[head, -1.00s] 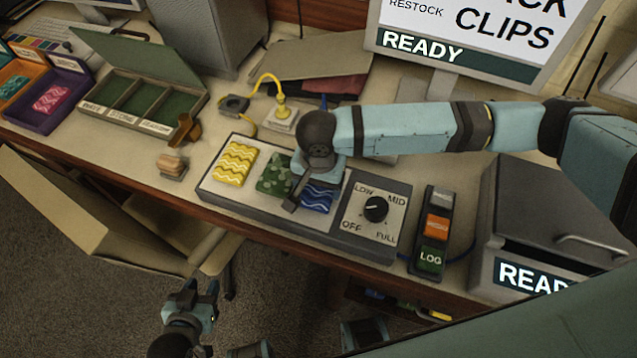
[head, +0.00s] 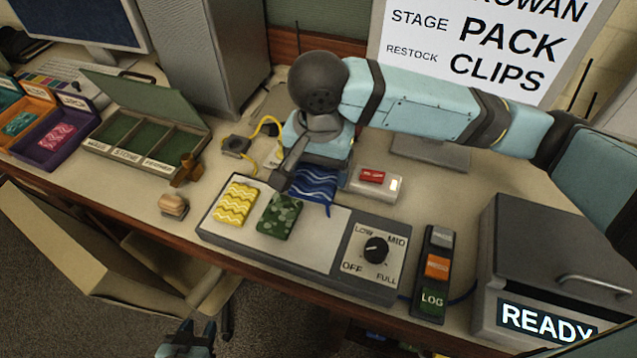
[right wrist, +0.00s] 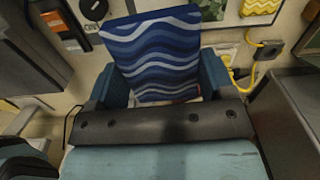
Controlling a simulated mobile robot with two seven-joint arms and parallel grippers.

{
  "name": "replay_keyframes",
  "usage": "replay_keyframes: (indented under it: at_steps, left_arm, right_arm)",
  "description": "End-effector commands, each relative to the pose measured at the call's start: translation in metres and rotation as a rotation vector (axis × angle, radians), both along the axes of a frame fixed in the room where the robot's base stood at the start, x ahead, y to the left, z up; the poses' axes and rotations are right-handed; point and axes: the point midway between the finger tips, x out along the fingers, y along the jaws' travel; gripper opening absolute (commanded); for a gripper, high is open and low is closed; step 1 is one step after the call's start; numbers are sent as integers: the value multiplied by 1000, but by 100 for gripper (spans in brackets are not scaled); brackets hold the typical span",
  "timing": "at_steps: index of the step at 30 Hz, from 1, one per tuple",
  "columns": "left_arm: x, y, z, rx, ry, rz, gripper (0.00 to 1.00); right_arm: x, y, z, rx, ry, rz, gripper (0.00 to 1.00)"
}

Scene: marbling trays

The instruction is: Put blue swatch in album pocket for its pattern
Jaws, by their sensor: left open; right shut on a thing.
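The blue swatch (head: 314,186) with pale wavy stripes is held by my right gripper (head: 308,172), raised above the back edge of the grey panel. In the right wrist view the swatch (right wrist: 153,52) sits between the two fingers of the gripper (right wrist: 160,85). The album (head: 131,163) stands open at the left, with a green lid and three empty pockets. Its labels appear to read WAVE, STONE and FEATHER. My left gripper (head: 198,332) is open and empty at the bottom edge, low in front of the desk, partly cut off.
A yellow wavy swatch (head: 236,203) and a green spotted swatch (head: 279,216) lie on the panel (head: 325,240) with a dial. A brown stand (head: 186,170) and a wooden block (head: 173,204) sit between album and panel. A yellow cable (head: 268,124) runs behind.

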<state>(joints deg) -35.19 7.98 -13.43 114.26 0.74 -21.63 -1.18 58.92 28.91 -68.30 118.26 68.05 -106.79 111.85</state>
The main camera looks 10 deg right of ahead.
Motion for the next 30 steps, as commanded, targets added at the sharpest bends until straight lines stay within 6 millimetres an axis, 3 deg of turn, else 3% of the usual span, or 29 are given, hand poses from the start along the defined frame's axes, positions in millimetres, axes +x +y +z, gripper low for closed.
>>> replay_keyframes:
  at_steps: [4,11,14,24,30]
  left_arm:
    - [0,0,1,0,0,0,43]
    - [0,0,6,0,0,0,43]
    - [0,0,15,0,1,0,43]
    - [0,3,52,5,-3,6,43]
    - [0,5,61,7,-5,9,43]
  right_arm:
    - [0,0,12,1,-1,1,52]
    - [3,-7,15,1,3,22,52]
    - [8,-23,13,2,7,75,52]
    - [28,-110,-6,6,8,389,52]
    - [30,-142,-13,2,3,510,52]
